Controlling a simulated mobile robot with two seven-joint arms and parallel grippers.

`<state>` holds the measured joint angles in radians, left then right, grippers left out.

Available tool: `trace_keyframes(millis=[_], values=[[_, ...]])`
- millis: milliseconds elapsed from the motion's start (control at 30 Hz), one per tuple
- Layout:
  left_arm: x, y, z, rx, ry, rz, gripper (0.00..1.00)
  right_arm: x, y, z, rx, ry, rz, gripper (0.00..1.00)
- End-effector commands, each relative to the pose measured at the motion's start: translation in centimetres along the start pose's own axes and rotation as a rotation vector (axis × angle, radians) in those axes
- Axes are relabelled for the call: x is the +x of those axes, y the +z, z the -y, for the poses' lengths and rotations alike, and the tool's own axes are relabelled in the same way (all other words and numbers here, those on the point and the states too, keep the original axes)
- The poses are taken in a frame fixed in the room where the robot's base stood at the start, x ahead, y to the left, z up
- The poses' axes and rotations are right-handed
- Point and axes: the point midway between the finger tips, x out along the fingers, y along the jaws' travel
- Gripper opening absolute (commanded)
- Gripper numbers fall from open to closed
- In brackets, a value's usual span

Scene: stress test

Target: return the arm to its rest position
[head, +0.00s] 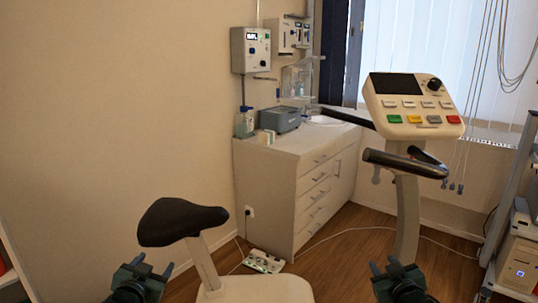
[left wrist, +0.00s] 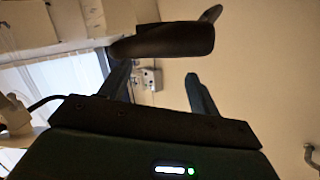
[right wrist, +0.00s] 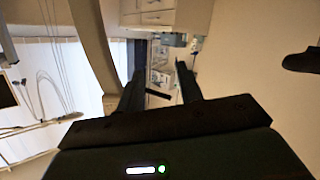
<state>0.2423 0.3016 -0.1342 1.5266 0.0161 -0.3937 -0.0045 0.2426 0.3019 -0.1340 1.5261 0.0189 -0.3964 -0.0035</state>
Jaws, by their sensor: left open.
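My left gripper (head: 152,267) is low in the head view, in front of and below the black bike seat (head: 182,221). In the left wrist view its two fingers (left wrist: 160,82) stand apart with nothing between them, and the dark seat (left wrist: 165,40) shows beyond them. My right gripper (head: 385,266) is at the bottom right of the head view, near the bike's handlebar post (head: 407,215). In the right wrist view its fingers (right wrist: 160,78) are apart and empty. Most of both arms is out of view.
An exercise bike console (head: 413,105) and black handlebar (head: 405,162) rise at the right. A white drawer cabinet (head: 265,188) stands at the back by the wall. A grey shelf rack (head: 508,190) is at the right edge.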

Motion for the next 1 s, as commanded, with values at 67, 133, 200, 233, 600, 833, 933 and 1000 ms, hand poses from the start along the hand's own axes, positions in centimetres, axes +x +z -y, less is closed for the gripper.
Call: trace_keyframes(millis=[67, 133, 200, 233, 600, 833, 933, 1000], values=[[-2.8, 3.6, -3.7, -0.014, 0.057, 0.045, 0.62, -2.8, 3.6, 3.7, 0.013, -0.057, 0.045, 0.36], [-5.7, 6.4, -6.8, -0.032, 0.106, 0.084, 0.62, -5.7, 6.4, 6.8, 0.030, -0.106, 0.083, 0.36], [-9.2, 9.1, -9.9, -0.056, 0.156, 0.126, 0.62, -9.2, 9.1, 9.9, 0.053, -0.156, 0.125, 0.36], [-10.8, 10.1, -11.2, -0.068, 0.178, 0.145, 0.62, -10.8, 10.1, 11.2, 0.065, -0.177, 0.144, 0.36], [-26.8, 15.3, -19.9, -0.217, 0.327, 0.319, 0.62, -26.7, 15.3, 19.9, 0.214, -0.326, 0.316, 0.36], [-28.4, 15.4, -20.6, -0.235, 0.339, 0.337, 0.62, -28.3, 15.5, 20.5, 0.232, -0.338, 0.335, 0.36], [-28.3, 15.4, -20.6, -0.235, 0.338, 0.337, 0.62, -28.3, 15.5, 20.5, 0.231, -0.337, 0.334, 0.36], [-28.3, 15.4, -20.6, -0.234, 0.338, 0.337, 0.62, -28.3, 15.5, 20.5, 0.231, -0.337, 0.334, 0.36]])
